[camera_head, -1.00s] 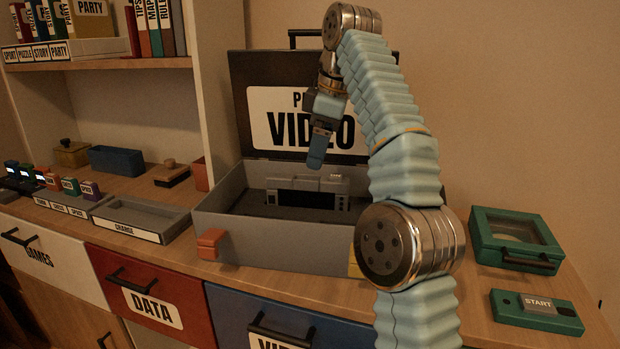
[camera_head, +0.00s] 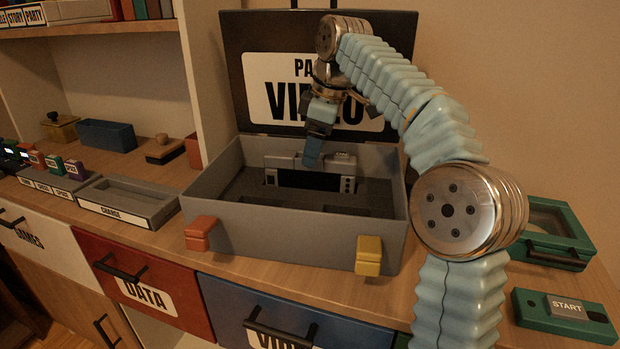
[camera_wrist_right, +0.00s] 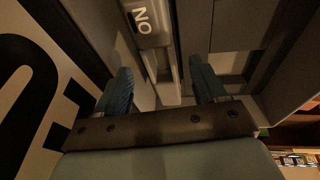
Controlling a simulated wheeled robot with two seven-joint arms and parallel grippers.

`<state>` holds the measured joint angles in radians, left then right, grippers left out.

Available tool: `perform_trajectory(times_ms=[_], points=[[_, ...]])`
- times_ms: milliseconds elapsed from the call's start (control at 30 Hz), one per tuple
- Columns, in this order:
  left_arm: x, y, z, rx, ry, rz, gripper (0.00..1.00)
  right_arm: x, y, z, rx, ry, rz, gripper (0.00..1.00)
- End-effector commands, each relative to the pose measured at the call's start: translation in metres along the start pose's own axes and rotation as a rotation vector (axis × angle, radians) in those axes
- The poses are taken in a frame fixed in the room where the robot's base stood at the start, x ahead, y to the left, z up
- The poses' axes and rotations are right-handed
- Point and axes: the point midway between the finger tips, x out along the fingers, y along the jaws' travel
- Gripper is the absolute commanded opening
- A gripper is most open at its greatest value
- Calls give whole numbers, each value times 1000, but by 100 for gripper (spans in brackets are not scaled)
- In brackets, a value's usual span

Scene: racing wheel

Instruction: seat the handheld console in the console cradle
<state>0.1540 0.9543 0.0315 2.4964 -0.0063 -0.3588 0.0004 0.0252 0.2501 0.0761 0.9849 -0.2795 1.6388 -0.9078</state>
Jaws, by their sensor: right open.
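The handheld console (camera_head: 348,184), grey with a dark screen, stands upright in the dark insert of the open grey case. My right gripper (camera_head: 313,158) points down at the console's top edge. In the right wrist view, its two blue fingers (camera_wrist_right: 162,84) are open, with a narrow grey piece, apparently the console's top edge (camera_wrist_right: 165,88), between them; contact cannot be told. A grey block marked "ON" (camera_wrist_right: 146,22) shows upside down. A shallow grey tray labelled CHARGE (camera_head: 128,203), apparently the cradle, is empty, left of the case. My left gripper is not in view.
The case (camera_head: 290,228) has its lid (camera_head: 232,75) raised behind the console and orange and yellow latches in front. A green box (camera_head: 560,248) and START panel (camera_head: 565,310) stand right. Small cartridges (camera_head: 55,163) are left of the tray.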

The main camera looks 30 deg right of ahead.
Motion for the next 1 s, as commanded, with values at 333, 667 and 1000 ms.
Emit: perform_trajectory(times_ms=[333, 667, 1000], points=[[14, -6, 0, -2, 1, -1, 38, 44, -7, -2, 1, 0, -1, 70], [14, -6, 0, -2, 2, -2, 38, 55, -6, -2, 1, 2, 1, 70], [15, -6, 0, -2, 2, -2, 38, 55, -6, -2, 1, 1, 0, 21]])
